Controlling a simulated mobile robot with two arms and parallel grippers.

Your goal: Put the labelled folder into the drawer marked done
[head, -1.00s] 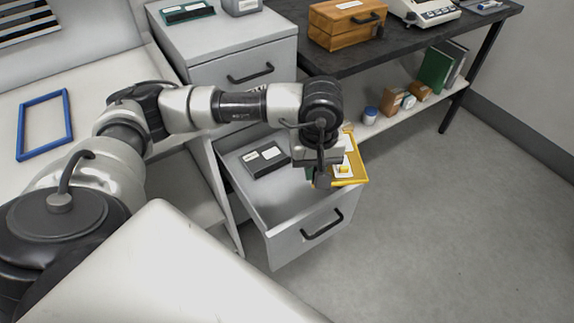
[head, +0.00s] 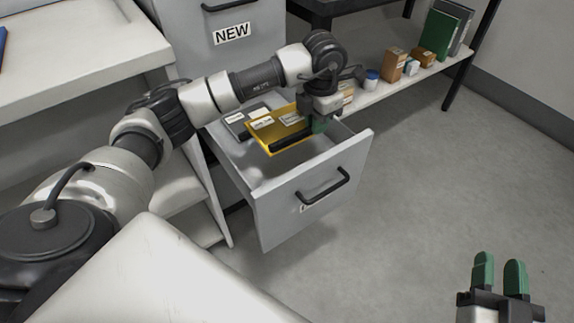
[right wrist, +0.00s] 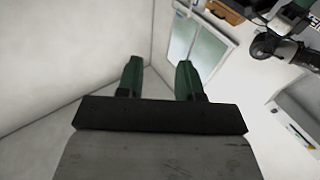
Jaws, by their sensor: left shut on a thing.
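The yellow folder (head: 272,134) has white labels on its face and a dark near edge. My left gripper (head: 319,125) is shut on its right end and holds it over the open drawer (head: 322,207). I cannot tell whether the folder touches the drawer. The drawer is pulled out of a grey cabinet, and a small white tag on its front is mostly hidden by the handle, so its marking is unreadable. My right gripper (head: 499,272) is open and empty at the lower right, away from the drawer; its parted fingers show in the right wrist view (right wrist: 160,82).
A dark labelled item (head: 236,124) lies in the drawer beside the folder. The drawer above is marked NEW (head: 232,33). A shelf to the right holds small boxes, a blue-capped jar (head: 371,79) and a green binder (head: 440,35). The floor at right is clear.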

